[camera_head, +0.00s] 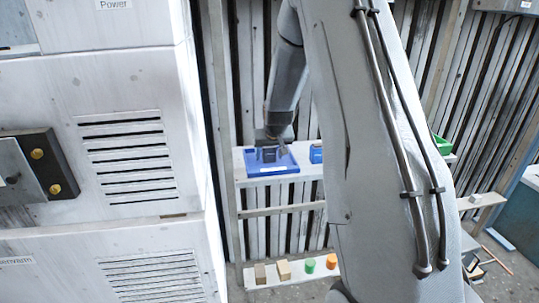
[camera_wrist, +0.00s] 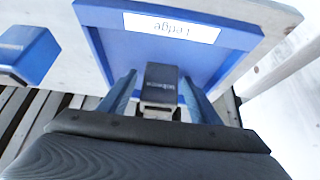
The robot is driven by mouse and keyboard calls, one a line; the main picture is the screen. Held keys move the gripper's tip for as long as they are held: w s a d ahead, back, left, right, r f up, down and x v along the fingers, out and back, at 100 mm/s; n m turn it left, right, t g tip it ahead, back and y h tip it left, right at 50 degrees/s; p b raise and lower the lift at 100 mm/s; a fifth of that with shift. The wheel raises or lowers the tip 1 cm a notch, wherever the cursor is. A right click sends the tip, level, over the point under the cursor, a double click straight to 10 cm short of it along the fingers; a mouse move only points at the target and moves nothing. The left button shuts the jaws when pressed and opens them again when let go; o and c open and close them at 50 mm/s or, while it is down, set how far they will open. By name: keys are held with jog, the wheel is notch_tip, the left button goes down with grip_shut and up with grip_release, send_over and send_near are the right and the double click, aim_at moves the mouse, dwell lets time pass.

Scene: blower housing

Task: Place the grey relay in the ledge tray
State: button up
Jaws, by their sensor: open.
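The ledge tray (camera_head: 286,169) is a shallow blue tray on a white shelf in the head view. In the wrist view the tray (camera_wrist: 112,42) carries a white label reading "Ledge". The dark grey relay (camera_wrist: 160,85) stands in the tray, between the two fingers of my gripper (camera_wrist: 161,92). In the head view the relay (camera_head: 269,155) shows as a small dark block inside the tray. My gripper (camera_head: 274,147) reaches down over the tray. Its fingers are open, with a gap on each side of the relay in the wrist view. The relay's lower end is partly hidden.
A blue block (camera_wrist: 30,55) stands on the shelf beside the tray; it also shows in the head view (camera_head: 316,153). A green bin (camera_head: 442,145) is farther right. A lower shelf holds wooden blocks (camera_head: 284,270), a green cylinder (camera_head: 310,265) and an orange one (camera_head: 331,261). A white cabinet (camera_head: 135,70) stands left.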

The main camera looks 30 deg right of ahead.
jog(key=shift+r, duration=0.1)
jog(key=b+v, duration=0.3)
jog(key=v, duration=0.9)
jog(key=s+a+f+n+g, duration=0.1)
jog(key=s+a+f, duration=0.2)
jog(key=s+a, duration=0.3)
jog(key=s+a+f+n+g+y, duration=0.1)
jog(key=s+a, duration=0.5)
jog(key=s, duration=0.6)
jog(key=s+a+f+n+g, duration=0.1)
jog(key=s+a+f+g, duration=0.2)
jog(key=s, duration=0.6)
jog(key=a+f, duration=0.2)
jog(key=a, duration=0.1)
jog(key=shift+f+y, duration=0.3)
jog(key=shift+y, duration=0.1)
jog(key=shift+w+a, duration=0.1)
